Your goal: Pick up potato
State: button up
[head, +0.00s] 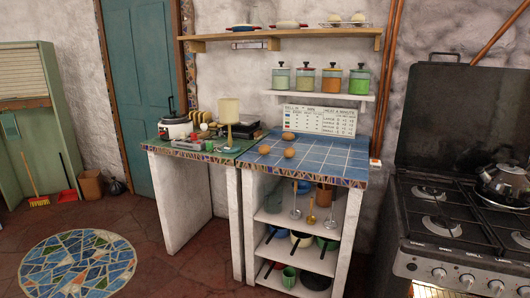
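Three small round brown items that look like potatoes lie on the blue-tiled counter (335,160) in the head view. One potato (289,153) is nearest the front, another potato (264,149) is just to its left, and a third potato (288,136) is farther back near the wall. They are too small to tell apart by kind with certainty. My gripper is not in view.
A lamp (229,115), a white cooker pot (175,126) and small items crowd the green-topped left counter. Shelves below the blue counter hold pots and utensils. A gas stove (455,215) with a kettle (503,184) stands right. Floor is clear in front left, around a round mosaic (78,265).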

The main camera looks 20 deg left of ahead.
aim_at(264, 150)
jog(key=u, duration=1.4)
jog(key=i, duration=1.95)
jog(key=z, duration=0.8)
jog(key=i, duration=1)
